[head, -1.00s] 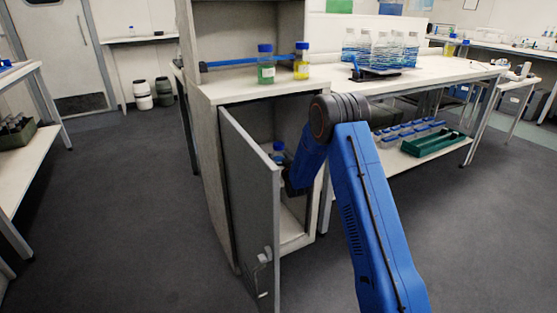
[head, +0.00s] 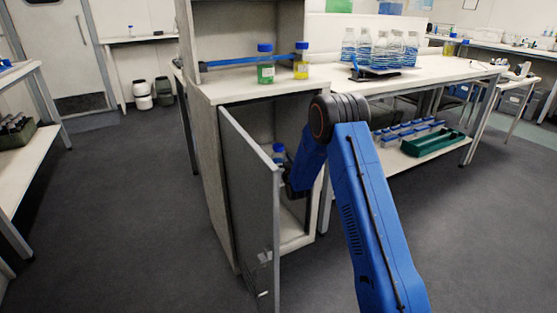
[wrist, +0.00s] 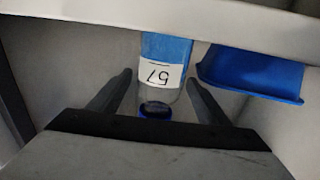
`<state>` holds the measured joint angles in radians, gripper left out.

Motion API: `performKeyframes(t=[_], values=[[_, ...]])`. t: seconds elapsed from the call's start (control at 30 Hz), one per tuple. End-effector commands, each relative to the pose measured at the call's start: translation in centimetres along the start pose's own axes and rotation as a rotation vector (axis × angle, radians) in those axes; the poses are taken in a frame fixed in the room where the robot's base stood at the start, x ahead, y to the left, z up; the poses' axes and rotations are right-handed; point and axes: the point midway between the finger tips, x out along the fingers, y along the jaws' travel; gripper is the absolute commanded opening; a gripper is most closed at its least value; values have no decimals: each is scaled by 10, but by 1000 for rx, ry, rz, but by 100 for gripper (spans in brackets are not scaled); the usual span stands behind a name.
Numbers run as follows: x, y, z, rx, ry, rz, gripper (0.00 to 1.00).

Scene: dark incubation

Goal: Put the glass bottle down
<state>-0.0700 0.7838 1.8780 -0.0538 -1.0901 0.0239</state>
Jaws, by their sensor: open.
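The glass bottle has a blue cap (head: 279,148), which shows inside the open lower cupboard (head: 290,120), above the edge of its door. In the wrist view the bottle (wrist: 172,98) appears inverted, with blue contents, a white label reading 57 and its cap toward me. My gripper (wrist: 158,76) is open, with one finger on each side of the bottle and visible gaps between. In the head view my gripper (head: 290,186) is dark and partly hidden by the door. The bottle's base is hidden, so its contact with the cupboard floor cannot be seen.
The grey cupboard door (head: 250,205) stands open just left of my arm. A blue tray-like object (wrist: 252,75) is beside the bottle in the wrist view. Green (head: 265,65) and yellow (head: 301,62) bottles stand on the cupboard top. A bench (head: 440,72) is at right.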

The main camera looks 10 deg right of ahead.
Motion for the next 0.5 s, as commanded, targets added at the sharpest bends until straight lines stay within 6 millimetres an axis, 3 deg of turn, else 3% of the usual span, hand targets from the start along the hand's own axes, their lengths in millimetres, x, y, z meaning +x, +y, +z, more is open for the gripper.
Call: performKeyframes(t=[0.5], values=[[-91, 0, -1, 0, 1, 0, 71]])
